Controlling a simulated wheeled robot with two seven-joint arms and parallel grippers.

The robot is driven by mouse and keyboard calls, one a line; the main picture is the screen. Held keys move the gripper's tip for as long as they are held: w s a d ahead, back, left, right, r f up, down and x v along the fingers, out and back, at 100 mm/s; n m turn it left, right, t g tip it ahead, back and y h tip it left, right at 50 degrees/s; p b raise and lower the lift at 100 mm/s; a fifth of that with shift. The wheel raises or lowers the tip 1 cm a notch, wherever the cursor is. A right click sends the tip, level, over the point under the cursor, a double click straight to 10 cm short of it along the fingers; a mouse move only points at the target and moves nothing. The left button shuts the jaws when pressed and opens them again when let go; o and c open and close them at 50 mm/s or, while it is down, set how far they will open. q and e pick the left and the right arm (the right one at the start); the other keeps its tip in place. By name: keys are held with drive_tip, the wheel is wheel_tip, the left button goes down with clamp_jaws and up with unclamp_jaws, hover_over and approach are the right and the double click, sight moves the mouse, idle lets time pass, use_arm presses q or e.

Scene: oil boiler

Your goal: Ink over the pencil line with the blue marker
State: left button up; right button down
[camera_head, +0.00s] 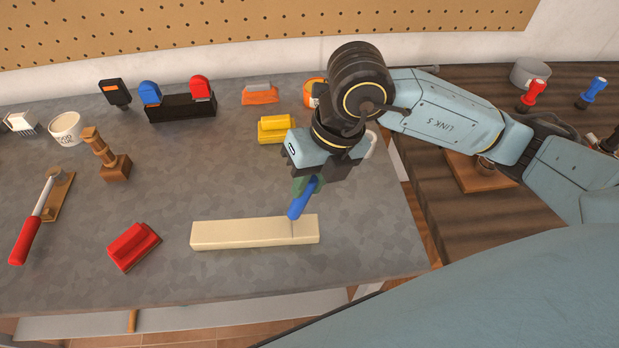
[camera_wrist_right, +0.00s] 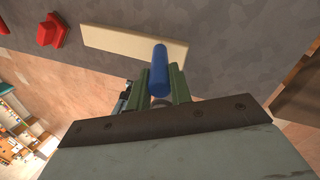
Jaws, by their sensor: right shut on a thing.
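A pale wooden board (camera_head: 240,233) lies flat on the grey bench top, and it also shows in the right wrist view (camera_wrist_right: 115,40). A thin dark line (camera_head: 293,228) crosses it near its right end. My right gripper (camera_head: 308,186) is shut on the blue marker (camera_head: 302,200) above that end. The marker tilts, with its lower end at or just above the board near the line; I cannot tell whether it touches. The marker also shows between the fingers in the right wrist view (camera_wrist_right: 159,72). My left gripper is not in view.
A red block (camera_head: 133,246) lies left of the board. A black holder (camera_head: 181,107) with blue and red pieces and a yellow block (camera_head: 275,129) are behind. Bench around the board is clear.

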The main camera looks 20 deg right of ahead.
drive_tip(key=shift+f+b, duration=0.4)
drive_tip(key=shift+b, duration=0.05)
idle(1.0)
drive_tip(key=shift+a, duration=0.15)
drive_tip(key=shift+w+a, duration=0.15)
drive_tip(key=shift+a, duration=0.3)
drive_tip(key=shift+s+d+r, duration=0.1)
drive_tip(key=shift+s+d, duration=0.1)
drive_tip(key=shift+d, duration=0.4)
drive_tip(key=shift+s+d+r, duration=0.1)
drive_tip(key=shift+s+d, duration=0.05)
drive_tip(key=shift+d, duration=0.4)
drive_tip(key=shift+w+a+b, duration=0.2)
drive_tip(key=shift+a, duration=0.4)
drive_tip(key=shift+w+a+b, duration=0.15)
drive_tip(key=shift+w+a, duration=0.05)
drive_tip(key=shift+a, duration=0.35)
drive_tip(key=shift+s+d+f+b, duration=0.1)
drive_tip(key=shift+s+d+b, duration=0.1)
drive_tip(key=shift+d, duration=0.4)
drive_tip(key=shift+s+d+f+b, duration=0.1)
drive_tip(key=shift+s+d, duration=0.1)
drive_tip(key=shift+d, duration=0.35)
drive_tip(key=shift+w+a+r, duration=0.1)
drive_tip(key=shift+w+a, duration=0.1)
drive_tip(key=shift+a, duration=0.4)
drive_tip(key=shift+w+a, duration=0.2)
drive_tip(key=shift+a, duration=0.35)
drive_tip(key=shift+s+d, duration=0.25)
drive_tip(key=shift+d, duration=0.35)
